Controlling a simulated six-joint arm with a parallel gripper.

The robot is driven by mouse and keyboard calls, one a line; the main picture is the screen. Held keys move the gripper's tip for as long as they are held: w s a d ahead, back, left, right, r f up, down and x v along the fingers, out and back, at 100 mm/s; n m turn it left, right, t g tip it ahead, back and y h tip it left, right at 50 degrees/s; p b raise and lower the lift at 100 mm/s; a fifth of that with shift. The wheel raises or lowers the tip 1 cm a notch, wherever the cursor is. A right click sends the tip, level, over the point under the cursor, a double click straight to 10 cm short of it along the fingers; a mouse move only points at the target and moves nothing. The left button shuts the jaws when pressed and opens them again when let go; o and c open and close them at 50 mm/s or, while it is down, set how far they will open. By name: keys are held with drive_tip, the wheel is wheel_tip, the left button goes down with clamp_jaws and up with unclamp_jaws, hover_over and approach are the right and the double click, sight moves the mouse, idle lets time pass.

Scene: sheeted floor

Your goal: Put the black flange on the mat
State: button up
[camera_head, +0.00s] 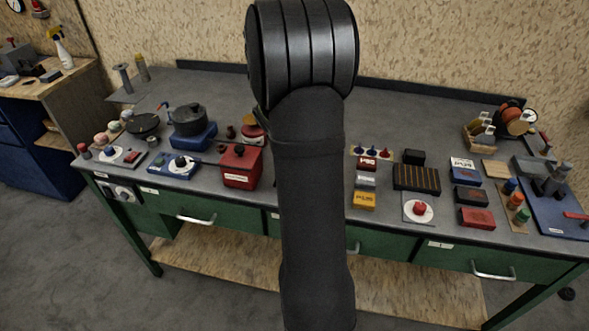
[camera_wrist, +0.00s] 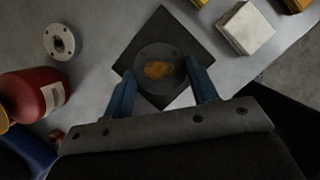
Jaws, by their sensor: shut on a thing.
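The black flange (camera_wrist: 158,52) is a dark round disc with a rough yellowish patch at its middle, seen in the wrist view. My gripper (camera_wrist: 160,72) has its two blue fingers on either side of the disc and is shut on it. A dark square mat (camera_wrist: 166,22) lies behind the disc, turned cornerwise, and the disc overlaps it. I cannot tell whether the disc touches the mat. In the head view my arm hides the gripper, the flange and the mat.
In the wrist view, a pale grey flange (camera_wrist: 60,42) lies at left, above a red container (camera_wrist: 32,94). A pale block (camera_wrist: 243,28) is at right near the bench edge. In the head view, a red box (camera_head: 241,166) and a striped black block (camera_head: 416,178) flank my arm.

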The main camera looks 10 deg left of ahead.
drive_tip(key=shift+a+f, duration=0.15)
drive_tip(key=shift+a, duration=0.1)
drive_tip(key=shift+f, duration=1.95)
drive_tip(key=shift+f, duration=0.1)
drive_tip(key=o, duration=1.2)
drive_tip(key=v, duration=1.2)
drive_tip(key=shift+w+d, duration=0.1)
drive_tip(key=shift+d, duration=0.05)
